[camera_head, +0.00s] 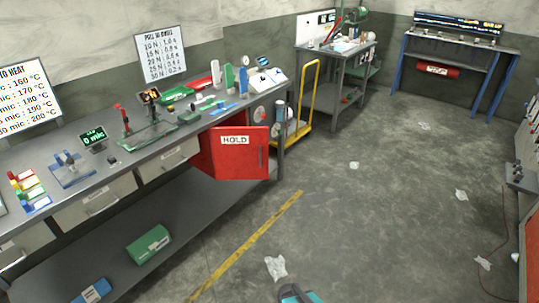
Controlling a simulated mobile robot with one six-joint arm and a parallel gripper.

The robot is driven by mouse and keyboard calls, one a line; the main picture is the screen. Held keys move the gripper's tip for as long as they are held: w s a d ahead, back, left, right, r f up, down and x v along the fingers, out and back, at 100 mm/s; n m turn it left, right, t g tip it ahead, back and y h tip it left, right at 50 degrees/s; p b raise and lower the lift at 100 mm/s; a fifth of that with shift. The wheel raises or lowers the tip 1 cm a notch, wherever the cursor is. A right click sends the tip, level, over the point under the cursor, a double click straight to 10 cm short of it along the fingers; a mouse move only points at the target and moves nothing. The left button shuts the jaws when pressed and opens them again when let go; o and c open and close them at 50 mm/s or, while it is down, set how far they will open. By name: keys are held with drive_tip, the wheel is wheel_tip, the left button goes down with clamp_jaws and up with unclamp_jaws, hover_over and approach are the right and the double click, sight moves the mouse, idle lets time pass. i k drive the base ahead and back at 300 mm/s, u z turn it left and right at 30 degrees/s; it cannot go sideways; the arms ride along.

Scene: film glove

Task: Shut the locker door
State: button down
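A red locker (206,152) sits under the right part of the long workbench. Its red door (236,168) carries a white HOLD label and has a dark upright handle near its right edge. The door stands open, swung out from the bench front toward the aisle. How wide the gap is, and what is inside, cannot be made out. A dark and teal rounded piece at the bottom edge of the picture looks like part of my arm. My gripper's fingers do not show, and nothing is seen touching the door.
The workbench (110,172) has a lower shelf with a green box (148,245) and a blue box (91,290). A yellow cart (309,95) stands beyond the door. Crumpled film (276,267) lies on the floor near a yellow line (250,243). The floor in front is mostly clear.

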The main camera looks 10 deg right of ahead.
sight(238, 153)
drive_tip(key=u, duration=0.3)
drive_tip(key=i, duration=0.75)
drive_tip(key=u, duration=0.7)
drive_tip(key=i, duration=0.55)
drive_tip(key=u, duration=0.3)
